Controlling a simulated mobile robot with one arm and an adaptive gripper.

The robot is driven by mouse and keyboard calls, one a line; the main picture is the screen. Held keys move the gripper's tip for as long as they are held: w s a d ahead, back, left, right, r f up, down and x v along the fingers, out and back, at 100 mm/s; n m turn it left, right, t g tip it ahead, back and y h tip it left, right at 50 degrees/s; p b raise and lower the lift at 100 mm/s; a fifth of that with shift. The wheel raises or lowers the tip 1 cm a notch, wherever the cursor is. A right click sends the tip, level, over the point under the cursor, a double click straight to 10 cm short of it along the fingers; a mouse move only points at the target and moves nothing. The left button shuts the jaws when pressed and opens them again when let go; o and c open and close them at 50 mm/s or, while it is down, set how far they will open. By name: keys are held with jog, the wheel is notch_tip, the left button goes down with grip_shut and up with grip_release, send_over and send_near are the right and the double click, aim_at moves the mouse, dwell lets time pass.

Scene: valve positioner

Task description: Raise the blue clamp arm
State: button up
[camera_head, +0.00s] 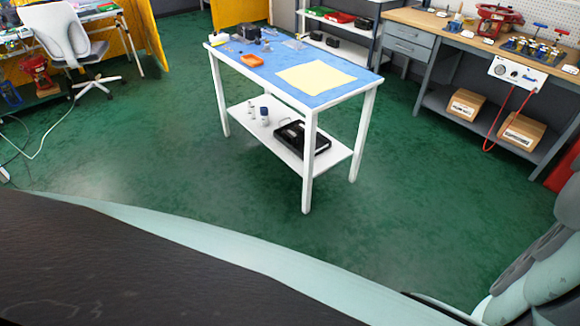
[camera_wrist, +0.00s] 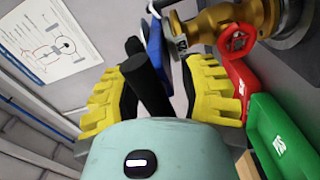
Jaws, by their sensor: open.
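In the wrist view, a blue bar (camera_wrist: 155,45), which looks like the blue clamp arm, stands near a brass valve body (camera_wrist: 228,22). A black cylindrical grip (camera_wrist: 147,84) lies between the fingers of my gripper (camera_wrist: 158,70); I cannot tell how it joins the blue bar. My gripper has yellow ribbed fingers with dark inner pads. It is open, with a finger on either side of the grip and gaps showing. The lower end of the grip is hidden behind my gripper's body. I cannot make out the clamp or my gripper in the head view.
A red handwheel (camera_wrist: 237,40) sits right of my gripper, with a red bin (camera_wrist: 240,78) and a green bin (camera_wrist: 275,140) below it. A paper diagram (camera_wrist: 45,40) hangs on the wall. In the head view, a blue-topped table (camera_head: 330,94) stands on open green floor.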

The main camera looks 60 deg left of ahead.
jog(key=shift+c, duration=0.2)
grip_shut()
jog(key=shift+r, duration=0.1)
